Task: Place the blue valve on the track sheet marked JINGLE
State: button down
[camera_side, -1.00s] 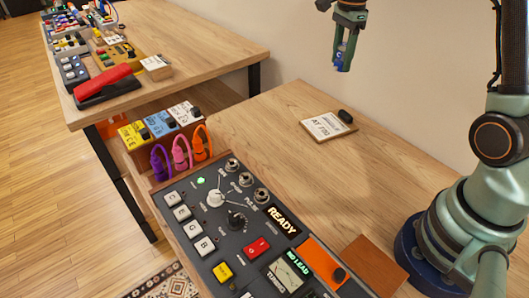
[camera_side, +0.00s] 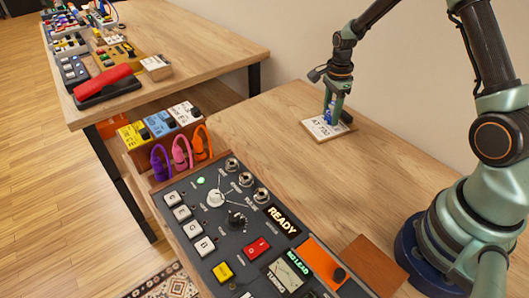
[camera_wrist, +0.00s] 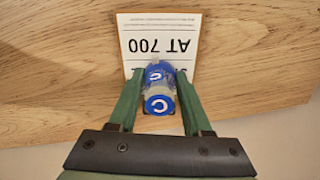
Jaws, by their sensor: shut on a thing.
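The blue valve (camera_side: 328,114), a glass tube with blue ends marked with a white C in the wrist view (camera_wrist: 158,104), is between the fingers of my gripper (camera_side: 331,118). My gripper (camera_wrist: 157,90) is shut on it. The valve is upright and low over a white track sheet (camera_side: 320,129) on a wooden board. The wrist view shows the sheet (camera_wrist: 135,45) upside down, reading "AT 700". The valve and fingers hide its heading, so I cannot read JINGLE. I cannot tell whether the valve touches the sheet.
A dark console (camera_side: 185,240) with switches and knobs fills the front. A rack (camera_side: 145,157) with yellow, blue and white boxes stands left of the sheet. A second table (camera_side: 200,60) with gear stands behind. Bare wood (camera_side: 265,130) lies left of the sheet.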

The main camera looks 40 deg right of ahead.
jog(key=shift+f, duration=0.3)
jog(key=shift+f, duration=0.1)
jog(key=shift+c, duration=1.7)
grip_release()
